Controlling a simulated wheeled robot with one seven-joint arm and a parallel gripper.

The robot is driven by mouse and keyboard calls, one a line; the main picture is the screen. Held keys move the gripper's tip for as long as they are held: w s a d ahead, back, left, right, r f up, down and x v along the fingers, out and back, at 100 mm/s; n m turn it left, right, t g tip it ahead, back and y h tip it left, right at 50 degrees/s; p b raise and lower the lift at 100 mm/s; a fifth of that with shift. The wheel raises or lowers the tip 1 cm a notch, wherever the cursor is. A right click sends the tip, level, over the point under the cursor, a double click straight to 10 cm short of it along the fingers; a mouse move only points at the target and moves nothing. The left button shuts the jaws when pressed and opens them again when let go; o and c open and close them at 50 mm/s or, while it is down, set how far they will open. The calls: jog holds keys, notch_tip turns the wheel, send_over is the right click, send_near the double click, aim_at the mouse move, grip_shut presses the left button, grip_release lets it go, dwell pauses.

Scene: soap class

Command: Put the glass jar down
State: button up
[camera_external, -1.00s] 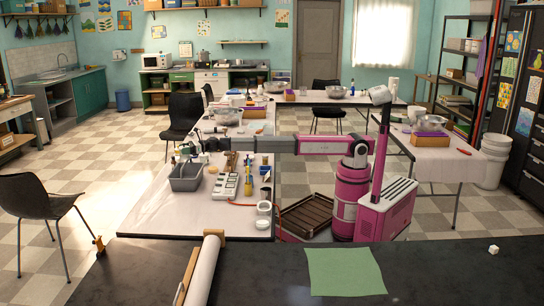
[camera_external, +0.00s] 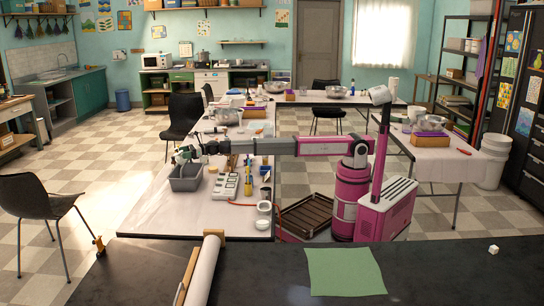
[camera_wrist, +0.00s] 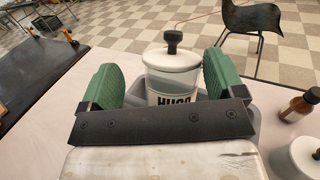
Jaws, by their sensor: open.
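The glass jar (camera_wrist: 172,80) shows in the wrist view with a pale lid, a black knob and dark lettering on its front. It looks upright, just beyond and between the two green fingers of my gripper (camera_wrist: 160,88). The fingers are spread, with gaps visible beside the lid. The grey bin (camera_wrist: 254,107) shows around the lower part of the jar; the jar's base is hidden by my gripper's dark crossbar. In the external view my gripper (camera_external: 183,156) is over the grey bin (camera_external: 186,184) at the table's left side. The jar is too small to make out there.
In the wrist view a brown bottle (camera_wrist: 298,107) and a white round container (camera_wrist: 307,155) stand to the right of the bin. In the external view the white table (camera_external: 170,215) holds several small items right of the bin. Its front left part is clear.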

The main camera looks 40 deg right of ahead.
notch_tip(320, 180, up, 7)
jog(key=d, duration=0.2)
jog(key=shift+s+d, duration=0.4)
jog(key=shift+s, duration=0.05)
